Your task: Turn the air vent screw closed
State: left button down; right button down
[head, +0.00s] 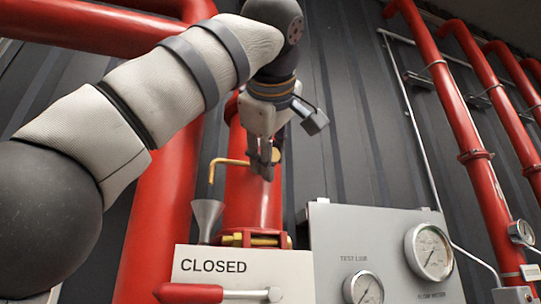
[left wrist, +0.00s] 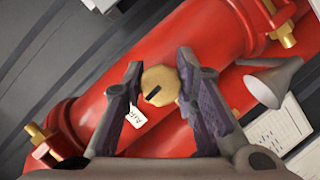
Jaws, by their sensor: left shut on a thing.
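The air vent screw (left wrist: 160,86) is a round brass head with a dark slot, on the red pipe. In the left wrist view it sits between the two fingers of my left gripper (left wrist: 160,72), which is shut on it. The slot runs diagonally. In the head view my left gripper (head: 263,170) reaches down in front of the red vertical pipe (head: 251,200), and only part of the brass head (head: 276,153) shows beside the fingers. A small white tag (left wrist: 137,117) hangs by the left finger. My right gripper is not in view.
A bent brass tube (head: 228,162) leads left above a grey funnel (head: 206,217). Below are a CLOSED sign (head: 215,268), a red lever handle (head: 189,293) and a gauge panel (head: 375,220). Red pipes (head: 450,90) stand at right.

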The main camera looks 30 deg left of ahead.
pick_arm(q)
jog(key=shift+a+r+m+g, duration=0.1)
jog(key=shift+r+m+g, duration=0.05)
jog(key=shift+m+g, duration=0.2)
dwell(0.4)
jog(key=c, duration=1.3)
grip_release()
jog(key=v, duration=0.7)
jog(key=shift+s, duration=0.2)
